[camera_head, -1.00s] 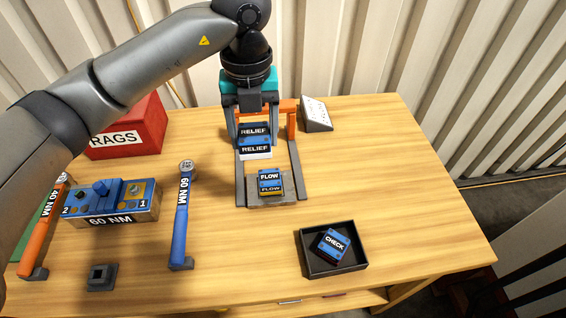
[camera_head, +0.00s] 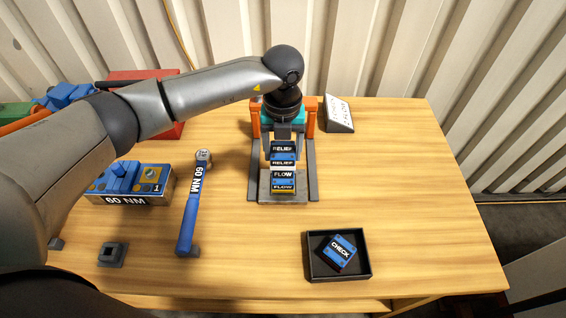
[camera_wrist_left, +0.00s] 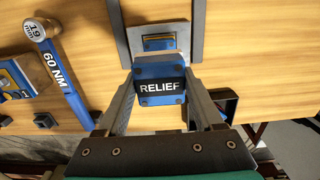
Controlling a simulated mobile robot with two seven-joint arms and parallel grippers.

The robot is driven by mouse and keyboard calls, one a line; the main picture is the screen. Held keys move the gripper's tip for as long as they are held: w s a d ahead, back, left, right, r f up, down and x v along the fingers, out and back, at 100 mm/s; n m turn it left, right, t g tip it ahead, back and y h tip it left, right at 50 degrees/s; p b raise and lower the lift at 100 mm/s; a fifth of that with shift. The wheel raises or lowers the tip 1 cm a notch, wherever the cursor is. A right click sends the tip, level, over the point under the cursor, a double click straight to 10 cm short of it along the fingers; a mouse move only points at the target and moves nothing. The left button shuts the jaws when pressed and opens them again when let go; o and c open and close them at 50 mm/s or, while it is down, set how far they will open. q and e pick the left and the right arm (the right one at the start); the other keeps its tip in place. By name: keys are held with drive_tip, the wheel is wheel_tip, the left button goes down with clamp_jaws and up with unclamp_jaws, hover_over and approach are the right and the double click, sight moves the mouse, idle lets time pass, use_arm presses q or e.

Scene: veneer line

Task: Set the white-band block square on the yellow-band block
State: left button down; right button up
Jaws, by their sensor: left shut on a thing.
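The white-band block (camera_head: 283,152), labelled RELIEF, is between the fingers of my left gripper (camera_head: 283,147), which is shut on it. The yellow-band block (camera_head: 283,180), labelled FLOW, lies on a grey plate between two dark rails. In the head view the RELIEF block appears just behind FLOW and borders it; I cannot tell the height gap. In the left wrist view the RELIEF block (camera_wrist_left: 161,84) is held between the fingers, and the yellow-edged block (camera_wrist_left: 158,43) shows beyond it, apart and partly hidden. My right gripper is not in view.
An orange-posted frame (camera_head: 312,118) stands around the rails, close to my left gripper. A black tray (camera_head: 365,262) holds a CHECK block (camera_head: 338,251). A blue wrench (camera_head: 190,215) and a 60 NM box (camera_head: 130,184) are left.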

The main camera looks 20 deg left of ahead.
sight(283, 163)
use_arm(q)
drive_tip(key=shift+f, duration=2.5)
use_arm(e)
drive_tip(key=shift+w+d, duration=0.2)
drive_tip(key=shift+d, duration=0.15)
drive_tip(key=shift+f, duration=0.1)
use_arm(q)
drive_tip(key=shift+f, duration=0.2)
drive_tip(key=shift+c, duration=0.2)
unclamp_jaws()
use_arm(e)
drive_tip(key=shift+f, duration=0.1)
use_arm(q)
drive_tip(key=shift+r, duration=0.1)
drive_tip(key=shift+r, duration=0.35)
wheel_tip(283, 163, up, 12)
drive_tip(key=shift+f, duration=0.25)
